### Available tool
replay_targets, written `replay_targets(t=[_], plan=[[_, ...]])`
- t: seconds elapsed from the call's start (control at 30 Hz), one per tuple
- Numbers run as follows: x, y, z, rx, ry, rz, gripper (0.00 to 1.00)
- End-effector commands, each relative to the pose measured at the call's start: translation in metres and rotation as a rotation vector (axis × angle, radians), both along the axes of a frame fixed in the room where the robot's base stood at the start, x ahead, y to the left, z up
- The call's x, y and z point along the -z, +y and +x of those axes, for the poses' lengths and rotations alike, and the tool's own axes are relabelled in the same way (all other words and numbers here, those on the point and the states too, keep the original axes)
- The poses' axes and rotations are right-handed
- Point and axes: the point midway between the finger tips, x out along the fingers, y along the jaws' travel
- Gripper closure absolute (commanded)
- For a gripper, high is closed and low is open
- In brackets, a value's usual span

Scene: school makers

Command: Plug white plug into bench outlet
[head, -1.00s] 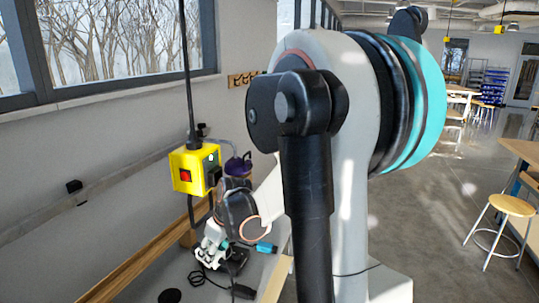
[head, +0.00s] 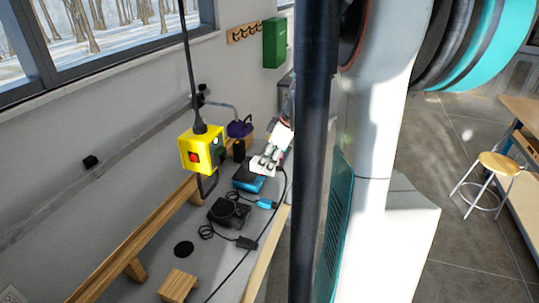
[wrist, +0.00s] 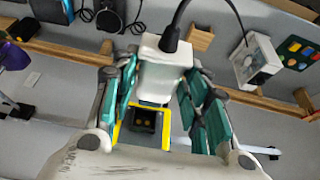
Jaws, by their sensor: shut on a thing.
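My gripper (wrist: 160,105) is shut on a white plug (wrist: 160,72), its fingers on either side of it. A black cord leaves the plug's upper end in the wrist view. In the head view my gripper (head: 265,166) is held above the bench, right of a yellow box (head: 196,153) that hangs on a black cable. The box has a red button and a dark right side. Beyond the plug in the wrist view is a dark socket face with gold contacts in a yellow frame (wrist: 123,125), partly hidden by my fingers. I cannot tell how far the plug is from it.
A black device (head: 228,213), a blue device (head: 248,178) and loose cords lie on the grey bench (head: 215,262). A purple lamp (head: 239,128) stands behind. A wooden rail (head: 140,240) runs along the wall side. A wooden block (head: 178,285) sits nearer, beside a black disc (head: 184,248).

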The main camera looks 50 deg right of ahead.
Motion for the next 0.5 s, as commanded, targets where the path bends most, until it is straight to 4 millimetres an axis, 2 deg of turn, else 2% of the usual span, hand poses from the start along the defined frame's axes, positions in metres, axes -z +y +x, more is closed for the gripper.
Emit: replay_targets(t=[0.5], plan=[[0.0,0.014,0.033,-0.001,-0.001,-0.001,0.87]])
